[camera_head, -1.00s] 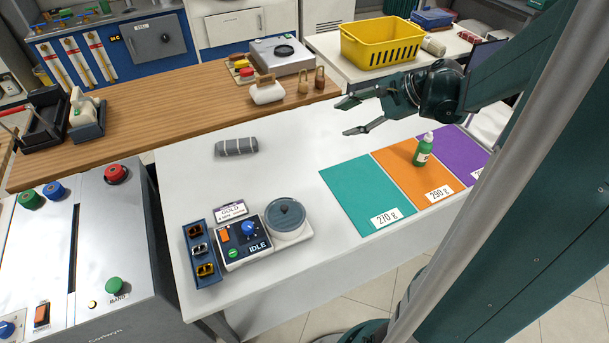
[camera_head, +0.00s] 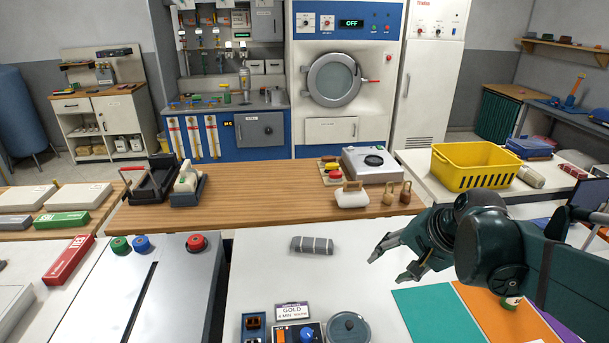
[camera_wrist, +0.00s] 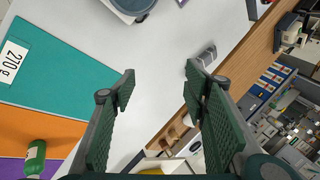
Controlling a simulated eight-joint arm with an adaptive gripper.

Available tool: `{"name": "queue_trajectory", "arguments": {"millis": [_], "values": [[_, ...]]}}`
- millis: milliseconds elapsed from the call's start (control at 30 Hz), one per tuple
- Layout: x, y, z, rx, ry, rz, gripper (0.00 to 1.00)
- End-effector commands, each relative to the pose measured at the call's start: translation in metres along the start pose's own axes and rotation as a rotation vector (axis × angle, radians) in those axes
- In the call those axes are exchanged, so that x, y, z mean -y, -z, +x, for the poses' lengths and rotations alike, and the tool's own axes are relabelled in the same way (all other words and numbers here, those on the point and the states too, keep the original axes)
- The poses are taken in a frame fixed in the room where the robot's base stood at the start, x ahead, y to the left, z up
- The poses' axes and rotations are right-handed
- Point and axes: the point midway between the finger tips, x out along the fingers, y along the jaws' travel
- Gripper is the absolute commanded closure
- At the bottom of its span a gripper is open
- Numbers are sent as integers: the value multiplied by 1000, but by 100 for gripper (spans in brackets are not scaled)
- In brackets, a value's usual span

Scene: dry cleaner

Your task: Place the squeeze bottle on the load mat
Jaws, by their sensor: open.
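The green squeeze bottle (camera_wrist: 36,155) is at the lower left of the wrist view, on the orange mat. In the head view only a small part of the bottle (camera_head: 511,302) shows below my arm. A teal mat (camera_head: 437,312), the orange mat (camera_head: 490,318) and a purple mat (camera_wrist: 10,172) lie side by side. The wrist view shows a "270 g" label on the teal mat (camera_wrist: 75,82). I cannot tell which is the load mat. My gripper (camera_head: 387,268) is open and empty above the white table, left of the bottle and apart from it.
A grey striped roll (camera_head: 312,245) lies on the white table (camera_head: 265,262). A round grey-lidded device (camera_head: 348,328) and a control box stand at the front. Behind are a wooden counter (camera_head: 270,205) and a yellow basket (camera_head: 475,167). Bare table surrounds the roll.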

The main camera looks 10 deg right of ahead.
Motion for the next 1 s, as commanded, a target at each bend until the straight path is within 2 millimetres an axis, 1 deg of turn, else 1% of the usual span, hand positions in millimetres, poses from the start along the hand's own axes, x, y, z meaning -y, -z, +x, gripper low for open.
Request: {"name": "queue_trajectory", "arguments": {"millis": [33,100,300,600,800,1000], "values": [[1,-11,-2,-9,-9,-48,55],[1,-22,-5,-26,-23,-114,55],[0,-51,-15,-73,-61,-307,55],[-6,-88,-28,-147,-110,-605,55],[-10,-106,-35,-190,-134,-778,55],[-12,-114,-39,-214,-147,-868,55]]}}
